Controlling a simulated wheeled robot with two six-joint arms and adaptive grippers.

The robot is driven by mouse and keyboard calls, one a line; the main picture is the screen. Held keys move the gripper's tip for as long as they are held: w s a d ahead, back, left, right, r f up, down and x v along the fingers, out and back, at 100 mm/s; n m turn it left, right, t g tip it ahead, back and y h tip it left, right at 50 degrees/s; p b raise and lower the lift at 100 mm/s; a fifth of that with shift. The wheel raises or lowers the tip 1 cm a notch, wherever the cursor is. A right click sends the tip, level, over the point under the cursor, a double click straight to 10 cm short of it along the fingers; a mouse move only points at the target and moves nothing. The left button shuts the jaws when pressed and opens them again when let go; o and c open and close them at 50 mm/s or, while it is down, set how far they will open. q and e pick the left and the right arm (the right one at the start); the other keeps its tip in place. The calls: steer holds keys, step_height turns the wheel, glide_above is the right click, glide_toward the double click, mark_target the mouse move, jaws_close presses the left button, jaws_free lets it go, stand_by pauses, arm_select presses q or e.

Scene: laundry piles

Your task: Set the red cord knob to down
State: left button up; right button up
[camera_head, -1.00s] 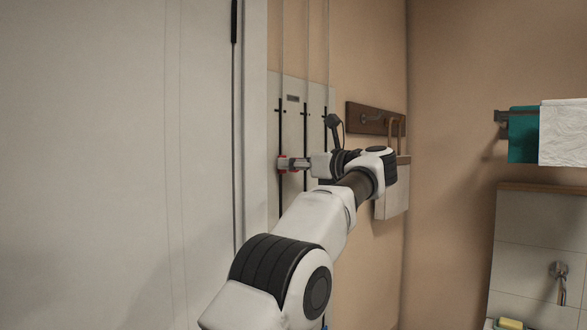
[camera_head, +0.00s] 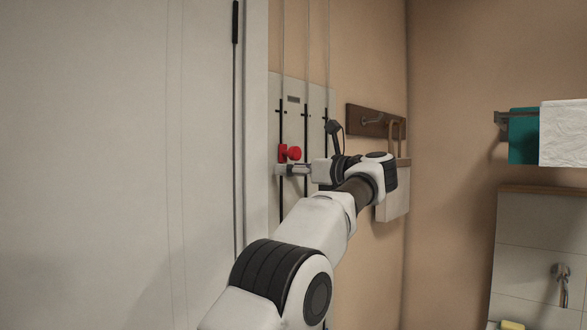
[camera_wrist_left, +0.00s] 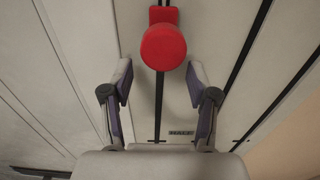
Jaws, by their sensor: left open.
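The red cord knob (camera_head: 294,153) has a round red head on a red block. It sits on the leftmost black slot of a pale wall panel (camera_head: 316,104). My left gripper (camera_head: 281,170) is just below the knob in the head view, with no red between its fingers there. In the left wrist view the red knob (camera_wrist_left: 163,47) shows beyond the two open fingertips of my left gripper (camera_wrist_left: 158,82), near the top of the picture. I cannot tell whether a finger touches it. My right gripper is not in view.
More black slots with cords run beside the knob's slot. A dark hook rail (camera_head: 377,121) with a pale hanging bag (camera_head: 396,190) is to the right, partly behind my arm. A white door or panel (camera_head: 120,150) fills the left. Towels (camera_head: 563,133) hang far right.

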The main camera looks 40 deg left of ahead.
arm_select(q)
step_height(320, 180, down, 28)
steer(key=b, duration=2.2)
steer(key=shift+w+r, duration=0.1)
